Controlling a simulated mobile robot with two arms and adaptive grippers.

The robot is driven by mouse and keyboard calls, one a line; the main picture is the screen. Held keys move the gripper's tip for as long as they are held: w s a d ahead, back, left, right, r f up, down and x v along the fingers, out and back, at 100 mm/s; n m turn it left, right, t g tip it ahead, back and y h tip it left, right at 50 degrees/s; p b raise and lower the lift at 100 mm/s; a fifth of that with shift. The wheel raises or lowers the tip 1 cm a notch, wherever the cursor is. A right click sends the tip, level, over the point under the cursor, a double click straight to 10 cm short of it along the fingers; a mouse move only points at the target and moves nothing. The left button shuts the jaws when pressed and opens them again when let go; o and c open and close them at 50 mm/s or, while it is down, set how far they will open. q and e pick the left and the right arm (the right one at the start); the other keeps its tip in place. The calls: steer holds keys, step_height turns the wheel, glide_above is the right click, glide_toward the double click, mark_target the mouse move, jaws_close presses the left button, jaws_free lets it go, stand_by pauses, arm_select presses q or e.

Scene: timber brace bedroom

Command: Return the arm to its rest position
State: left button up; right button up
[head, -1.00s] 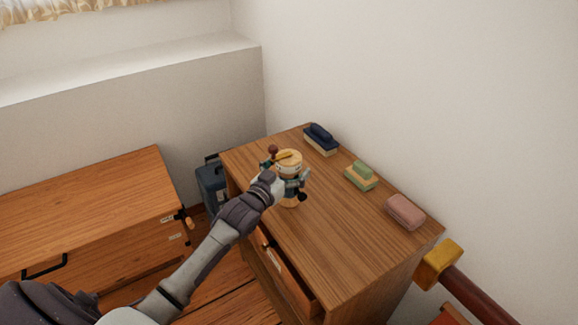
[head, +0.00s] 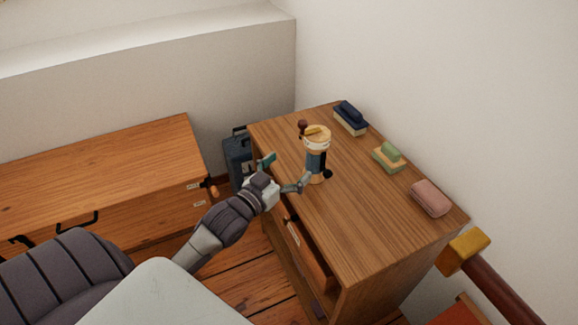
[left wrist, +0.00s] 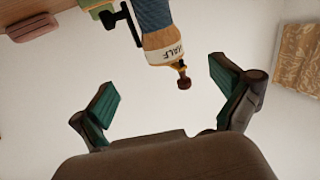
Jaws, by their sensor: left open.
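My left gripper (head: 285,172) is open and empty at the near left edge of the wooden dresser (head: 365,225). Its two fingers also show spread apart in the left wrist view (left wrist: 165,84). A mill-like canister (head: 317,142) with a pale wooden top, a blue body and a dark knob stands upright on the dresser, just beyond the fingers. In the left wrist view the canister (left wrist: 162,42) appears upside down, with a label reading "HALF", clear of the fingers. My right gripper is out of view.
A dark blue brush-like block (head: 350,118), a green-topped block (head: 389,157) and a pink rounded block (head: 430,198) line the dresser's wall side. A drawer (head: 310,255) stands partly open below. A lower wooden chest (head: 110,165) is at left, a dark case (head: 238,155) between.

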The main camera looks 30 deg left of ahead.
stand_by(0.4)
arm_select(q)
steer(key=s+d+f+g, duration=0.7)
steer(key=s+f+g, duration=0.1)
steer(key=s+f, duration=0.25)
steer(key=s+d+f+m+g+y, duration=0.1)
steer(key=s+d+f+g, duration=0.15)
steer(key=s, duration=0.45)
steer(key=s+d+f+g, duration=0.15)
steer(key=s+g, duration=0.25)
steer(key=s, duration=0.4)
step_height(320, 180, down, 24)
steer(key=s+g+p, duration=0.2)
steer(key=p, duration=0.1)
steer(key=s+a+f+p, duration=0.2)
steer(key=s+f, duration=1)
steer(key=s, duration=0.3)
steer(key=shift+s+a+m, duration=0.25)
steer(key=shift+a+m, duration=0.05)
steer(key=shift+a, duration=0.1)
steer(key=shift+g, duration=0.25)
